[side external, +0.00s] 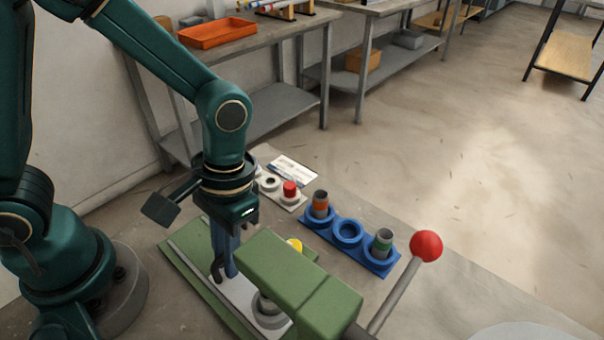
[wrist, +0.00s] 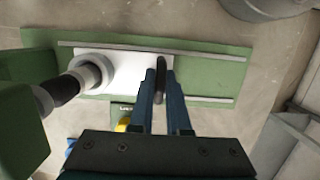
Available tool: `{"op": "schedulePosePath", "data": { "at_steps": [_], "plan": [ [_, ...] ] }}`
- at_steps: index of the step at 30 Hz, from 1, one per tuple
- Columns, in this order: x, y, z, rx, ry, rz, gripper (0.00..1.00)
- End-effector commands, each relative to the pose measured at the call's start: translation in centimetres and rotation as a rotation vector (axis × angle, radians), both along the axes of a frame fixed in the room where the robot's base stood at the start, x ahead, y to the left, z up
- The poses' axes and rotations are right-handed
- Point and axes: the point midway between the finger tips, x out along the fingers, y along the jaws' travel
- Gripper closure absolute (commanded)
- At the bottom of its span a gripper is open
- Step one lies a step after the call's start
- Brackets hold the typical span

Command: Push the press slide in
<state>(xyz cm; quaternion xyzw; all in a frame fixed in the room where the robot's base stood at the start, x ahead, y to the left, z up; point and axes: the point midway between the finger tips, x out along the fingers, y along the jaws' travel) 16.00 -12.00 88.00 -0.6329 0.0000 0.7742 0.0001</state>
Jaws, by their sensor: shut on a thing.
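The press slide is a white plate (wrist: 120,73) on a green base (wrist: 212,72) with two grey rails. In the side view the slide (side external: 240,292) runs to the green press head (side external: 300,283). A light round holder (wrist: 98,72) sits on the slide beside the dark press ram (wrist: 62,92); in the side view the head partly hides it. My gripper (wrist: 160,72) is shut on the slide's dark upright handle (wrist: 161,88), at the slide's end away from the press. In the side view my gripper (side external: 225,268) points down over the slide, largely covering the handle.
The press lever with a red ball (side external: 426,246) leans up to the right. Behind stands a blue rack (side external: 349,235) with banded cylinders in two of its rings. A pale block with a red button (side external: 289,189) and a white card (side external: 293,171) lie farther back.

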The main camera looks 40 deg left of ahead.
Motion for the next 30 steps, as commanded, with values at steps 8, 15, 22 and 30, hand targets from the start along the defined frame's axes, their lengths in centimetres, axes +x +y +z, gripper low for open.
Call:
{"op": "schedulePosePath", "data": {
  "at_steps": [8,15,22,30],
  "plan": [
    [0.1,-0.1,0.0,-0.001,-0.003,0.001,0.55],
    [0.1,-0.1,0.2,-0.001,-0.003,0.000,0.55],
    [0.1,-0.2,2.2,-0.002,-0.006,-0.001,0.55],
    [0.1,-0.1,4.8,-0.001,-0.005,-0.001,0.55]
  ]
}}
